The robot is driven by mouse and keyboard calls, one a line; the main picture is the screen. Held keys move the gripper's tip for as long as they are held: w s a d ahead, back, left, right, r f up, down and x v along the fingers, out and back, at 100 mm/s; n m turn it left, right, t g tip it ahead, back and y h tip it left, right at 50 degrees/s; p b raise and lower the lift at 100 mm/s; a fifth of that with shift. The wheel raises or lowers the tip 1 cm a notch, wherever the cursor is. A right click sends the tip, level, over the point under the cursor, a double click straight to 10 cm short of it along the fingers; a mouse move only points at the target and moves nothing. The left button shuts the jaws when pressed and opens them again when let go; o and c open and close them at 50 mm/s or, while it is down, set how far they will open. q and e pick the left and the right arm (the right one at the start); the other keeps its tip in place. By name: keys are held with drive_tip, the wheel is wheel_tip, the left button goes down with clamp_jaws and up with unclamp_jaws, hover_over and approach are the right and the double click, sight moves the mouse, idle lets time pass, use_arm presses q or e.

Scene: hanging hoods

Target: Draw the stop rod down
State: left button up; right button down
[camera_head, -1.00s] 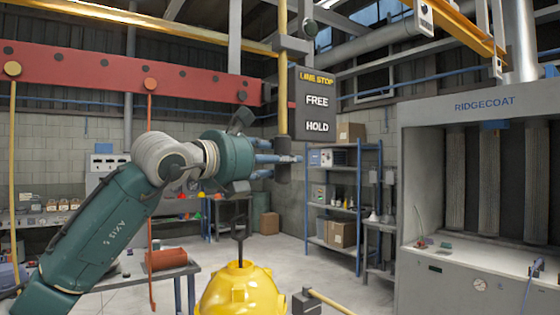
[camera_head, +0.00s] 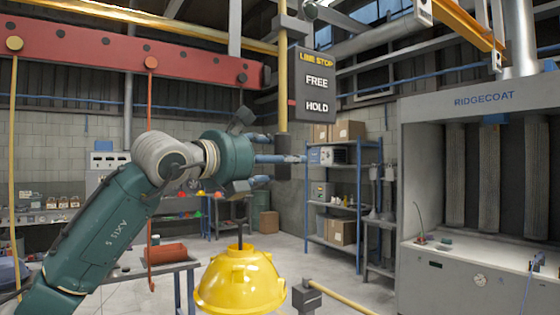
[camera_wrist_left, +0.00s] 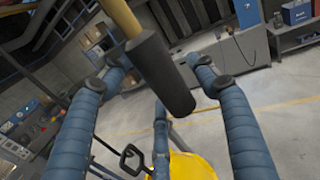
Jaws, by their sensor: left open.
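The stop rod is a yellow pole (camera_head: 283,102) with a black grip (camera_head: 283,169) at its lower end, hanging left of the LINE STOP sign (camera_head: 316,60). A small red mark (camera_head: 291,103) shows on the rod, about level with the word HOLD. My left gripper (camera_head: 276,158) is open, with its fingers spread around the grip. In the left wrist view, the black grip (camera_wrist_left: 163,75) sits between the spread fingers of my left gripper (camera_wrist_left: 159,85), with visible gaps beside it. My right gripper is out of view.
A yellow hard-hat-shaped object (camera_head: 240,282) with a dark hook hangs in front, below the gripper. A red beam (camera_head: 110,55) crosses the upper left. A blue shelf (camera_head: 345,245) and the RIDGECOAT booth (camera_head: 480,98) stand on the right.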

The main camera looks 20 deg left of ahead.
use_arm(q)
drive_tip(key=v, duration=1.2)
